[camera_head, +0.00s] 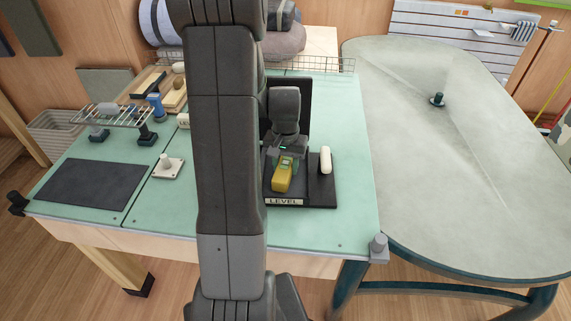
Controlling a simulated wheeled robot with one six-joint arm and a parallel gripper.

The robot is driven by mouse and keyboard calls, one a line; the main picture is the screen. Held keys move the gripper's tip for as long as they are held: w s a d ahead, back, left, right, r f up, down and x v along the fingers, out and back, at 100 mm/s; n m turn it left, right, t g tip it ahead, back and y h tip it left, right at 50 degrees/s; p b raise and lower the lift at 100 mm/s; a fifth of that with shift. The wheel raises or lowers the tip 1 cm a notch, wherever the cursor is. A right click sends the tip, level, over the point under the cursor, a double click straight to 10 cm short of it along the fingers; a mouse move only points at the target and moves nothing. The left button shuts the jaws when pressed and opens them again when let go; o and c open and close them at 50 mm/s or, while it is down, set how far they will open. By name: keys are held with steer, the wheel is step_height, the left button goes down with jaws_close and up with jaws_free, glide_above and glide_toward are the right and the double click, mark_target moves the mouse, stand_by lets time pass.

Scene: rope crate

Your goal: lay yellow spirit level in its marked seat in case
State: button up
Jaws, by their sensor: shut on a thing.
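The yellow spirit level (282,178) is at the left part of the dark open case (318,192), just behind a label reading LEVEL (283,201). My gripper (288,158) is over the case, shut on the far part of the level. The level points toward the front of the case and appears slightly turned. I cannot tell whether it touches the case floor. The marked seat is hidden under the level and gripper.
A white rounded object (325,160) lies in the case right of the level. The raised dark lid (304,92) stands behind my gripper. A wire rack (112,115), a dark mat (87,192) and a small pale block (168,168) are left. The bench right of the case is clear.

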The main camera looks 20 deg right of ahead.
steer(key=shift+f+b, duration=0.4)
steer(key=shift+f, duration=0.1)
steer(key=o, duration=1.3)
steer(key=shift+c, duration=0.2)
steer(key=shift+r, duration=0.1)
step_height(320, 180, up, 14)
steer(key=shift+f, duration=0.2)
